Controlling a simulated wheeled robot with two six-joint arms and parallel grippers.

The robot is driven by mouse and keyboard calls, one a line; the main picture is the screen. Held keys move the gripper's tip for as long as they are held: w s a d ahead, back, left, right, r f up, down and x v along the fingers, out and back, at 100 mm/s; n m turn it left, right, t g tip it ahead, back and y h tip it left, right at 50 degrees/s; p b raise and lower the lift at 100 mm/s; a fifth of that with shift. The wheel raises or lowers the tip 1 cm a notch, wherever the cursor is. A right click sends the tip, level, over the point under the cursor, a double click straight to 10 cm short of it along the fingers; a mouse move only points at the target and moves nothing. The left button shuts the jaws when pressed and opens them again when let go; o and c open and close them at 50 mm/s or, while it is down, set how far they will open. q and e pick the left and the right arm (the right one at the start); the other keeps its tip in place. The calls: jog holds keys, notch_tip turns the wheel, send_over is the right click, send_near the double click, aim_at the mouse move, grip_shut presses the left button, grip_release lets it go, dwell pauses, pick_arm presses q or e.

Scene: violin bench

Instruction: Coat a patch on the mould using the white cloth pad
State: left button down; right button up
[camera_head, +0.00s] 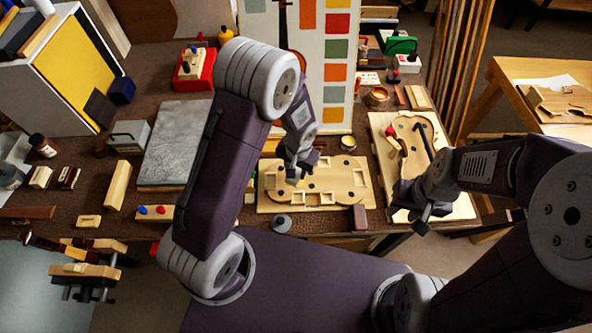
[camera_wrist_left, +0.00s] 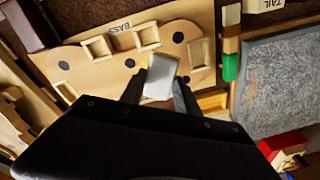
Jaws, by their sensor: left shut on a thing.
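The mould (camera_head: 340,187) is a flat pale wooden board with round dark holes and square blocks, lying near the bench's front edge. It also shows in the left wrist view (camera_wrist_left: 112,62), with a label reading BASS beside it. My left gripper (camera_head: 297,174) is over the mould's left part, pointing down. In the left wrist view my left gripper (camera_wrist_left: 160,88) is shut on the white cloth pad (camera_wrist_left: 161,76). The pad is over the mould; I cannot tell whether it touches. My right gripper (camera_head: 422,210) looks open and empty, over the front of the violin-shaped board.
A grey stone slab (camera_head: 172,145) lies left of the mould. A violin-shaped board (camera_head: 405,140) lies to its right. A small grey pot (camera_head: 281,223) and a brown block (camera_head: 359,217) stand at the front edge. An open jar (camera_head: 347,143) stands behind the mould.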

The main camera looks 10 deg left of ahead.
pick_arm(q)
jog(key=shift+r+p, duration=0.35)
jog(key=shift+r, duration=0.3)
notch_tip(320, 180, up, 2)
jog(key=shift+s+r+p, duration=0.1)
jog(key=shift+r+p, duration=0.1)
jog(key=shift+p, duration=0.8)
jog(key=shift+f, duration=0.1)
